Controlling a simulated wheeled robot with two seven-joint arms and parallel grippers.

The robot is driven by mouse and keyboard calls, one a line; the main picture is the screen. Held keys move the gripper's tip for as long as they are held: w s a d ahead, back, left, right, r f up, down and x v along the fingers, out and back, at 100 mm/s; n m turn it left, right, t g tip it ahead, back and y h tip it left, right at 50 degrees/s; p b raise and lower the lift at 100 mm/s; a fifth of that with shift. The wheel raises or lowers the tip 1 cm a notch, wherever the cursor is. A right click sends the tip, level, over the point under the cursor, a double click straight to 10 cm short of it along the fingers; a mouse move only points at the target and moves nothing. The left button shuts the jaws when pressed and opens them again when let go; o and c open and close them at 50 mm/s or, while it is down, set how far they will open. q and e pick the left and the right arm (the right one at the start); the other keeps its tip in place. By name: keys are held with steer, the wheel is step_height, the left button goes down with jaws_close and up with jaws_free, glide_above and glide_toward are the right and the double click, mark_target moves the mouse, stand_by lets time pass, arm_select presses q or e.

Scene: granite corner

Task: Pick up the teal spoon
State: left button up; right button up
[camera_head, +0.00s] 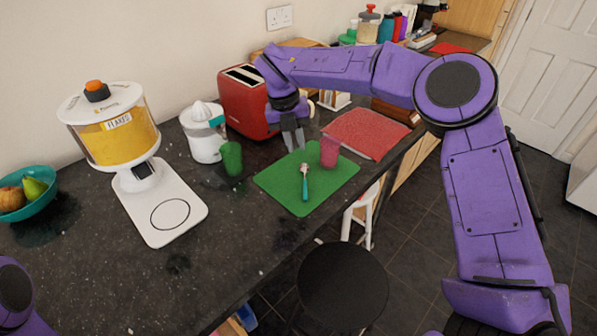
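The teal spoon (305,188) lies on the green cutting board (278,185), its pale head toward the back and its teal handle toward the counter's front edge. My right gripper (295,147) points down above the back edge of the board, behind the spoon and apart from it. Its two grey fingers look slightly apart, with nothing seen between them. Only a purple part of my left arm shows in the bottom left corner; its gripper is out of view.
A pink cup (329,152) stands on the board right of the spoon's head. A green cup (232,158) and white juicer (203,135) stand left. A red toaster (247,103) is behind, a red cloth (365,134) right. The counter (235,225) in front is clear.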

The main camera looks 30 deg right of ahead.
mark_target(304, 175)
steer(key=f, duration=0.3)
steer(key=d+f+p, duration=0.1)
steer(key=f, duration=0.2)
steer(key=s+f+p, duration=0.1)
steer(key=f, duration=0.2)
steer(key=shift+d, duration=0.35)
steer(key=shift+d+f, duration=0.1)
steer(key=shift+f, duration=0.35)
jaws_close()
